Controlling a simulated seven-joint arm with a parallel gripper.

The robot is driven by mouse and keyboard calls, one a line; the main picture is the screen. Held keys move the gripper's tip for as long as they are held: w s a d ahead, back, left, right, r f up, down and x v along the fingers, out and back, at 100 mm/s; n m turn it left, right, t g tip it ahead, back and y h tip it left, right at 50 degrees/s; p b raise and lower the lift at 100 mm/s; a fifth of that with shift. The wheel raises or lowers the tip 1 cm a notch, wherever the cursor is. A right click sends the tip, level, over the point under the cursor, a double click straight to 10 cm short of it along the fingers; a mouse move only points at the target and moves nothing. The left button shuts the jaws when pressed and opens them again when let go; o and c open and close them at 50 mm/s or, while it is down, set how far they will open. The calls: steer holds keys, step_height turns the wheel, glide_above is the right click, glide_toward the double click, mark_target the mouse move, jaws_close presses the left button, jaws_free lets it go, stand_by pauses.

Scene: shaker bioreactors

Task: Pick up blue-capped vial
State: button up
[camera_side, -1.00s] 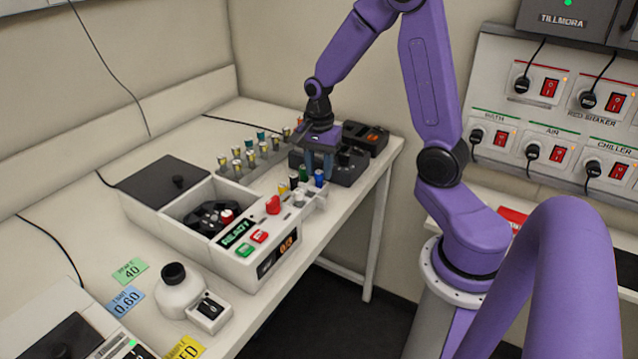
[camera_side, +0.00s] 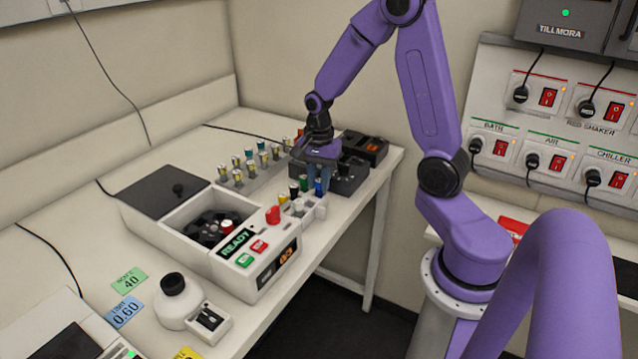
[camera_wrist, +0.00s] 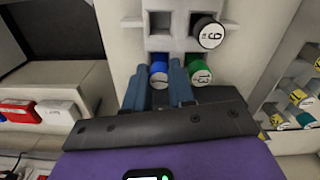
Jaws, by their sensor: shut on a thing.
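The blue-capped vial (camera_side: 319,187) stands upright in a small pale rack (camera_side: 312,211) beside the machine with the READY display. In the wrist view its blue cap (camera_wrist: 159,73) shows between my two fingers. My gripper (camera_side: 322,183) points down over the rack and is shut on this vial; it also shows in the wrist view (camera_wrist: 158,69). The vial's lower body is hidden, and I cannot see it lifted clear of its slot.
A green-capped vial (camera_wrist: 200,73) is close beside my right finger in the wrist view. A black-capped vial (camera_wrist: 208,32) stands in the same rack. A rack of several vials (camera_side: 250,170) and a dark device (camera_side: 350,176) are behind.

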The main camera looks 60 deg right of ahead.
steer(key=shift+r, duration=0.4)
step_height(320, 180, up, 2)
steer(key=shift+r, duration=0.1)
steer(key=s+a+r, duration=0.4)
steer(key=s+r, duration=0.5)
steer(key=s, duration=0.4)
steer(key=shift+s+r, duration=0.2)
steer(key=shift+r, duration=0.1)
steer(key=shift+a, duration=0.1)
